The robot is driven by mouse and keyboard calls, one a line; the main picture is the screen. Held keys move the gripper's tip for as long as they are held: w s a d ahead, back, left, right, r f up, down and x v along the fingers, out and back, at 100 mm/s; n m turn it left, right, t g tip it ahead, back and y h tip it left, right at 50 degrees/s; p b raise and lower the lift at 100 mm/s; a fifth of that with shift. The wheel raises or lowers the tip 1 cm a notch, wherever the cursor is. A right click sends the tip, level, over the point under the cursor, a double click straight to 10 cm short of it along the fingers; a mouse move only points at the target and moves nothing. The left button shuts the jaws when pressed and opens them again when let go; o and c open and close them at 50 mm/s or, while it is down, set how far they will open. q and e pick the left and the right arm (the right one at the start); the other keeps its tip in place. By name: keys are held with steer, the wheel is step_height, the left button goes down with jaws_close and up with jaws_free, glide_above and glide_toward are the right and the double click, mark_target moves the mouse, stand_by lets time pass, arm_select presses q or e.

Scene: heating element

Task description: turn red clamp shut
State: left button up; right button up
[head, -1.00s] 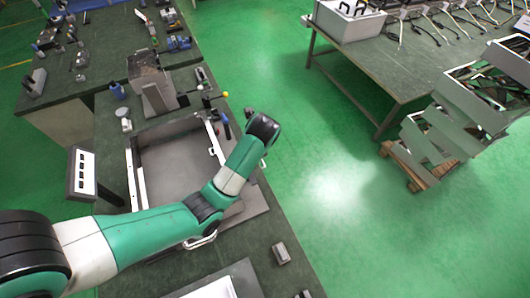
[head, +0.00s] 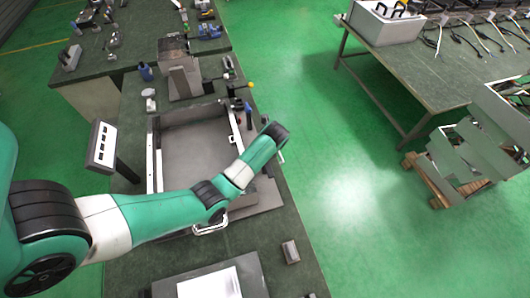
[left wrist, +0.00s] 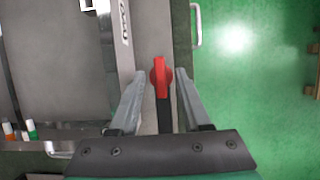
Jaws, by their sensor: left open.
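The red clamp (left wrist: 159,78), with a black lever pointing toward the gripper base, shows in the left wrist view beside a metal rail. My left gripper (left wrist: 161,73) is open. Its two grey fingers stand on either side of the clamp, with a gap visible on each side. I cannot tell how high the fingers are above it. In the head view my left arm reaches over the right edge of the metal frame (head: 157,170) and hides the clamp and the fingers. My right gripper is not in view.
A control panel (head: 102,147) on a post stands left of the frame. A small grey block (head: 290,252) lies on the green-topped bench near its right edge. A yellow-tipped lever (head: 250,85) stands beyond the frame. Open green floor lies to the right.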

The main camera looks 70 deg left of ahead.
arm_select(q)
jaws_close()
stand_by(1.4)
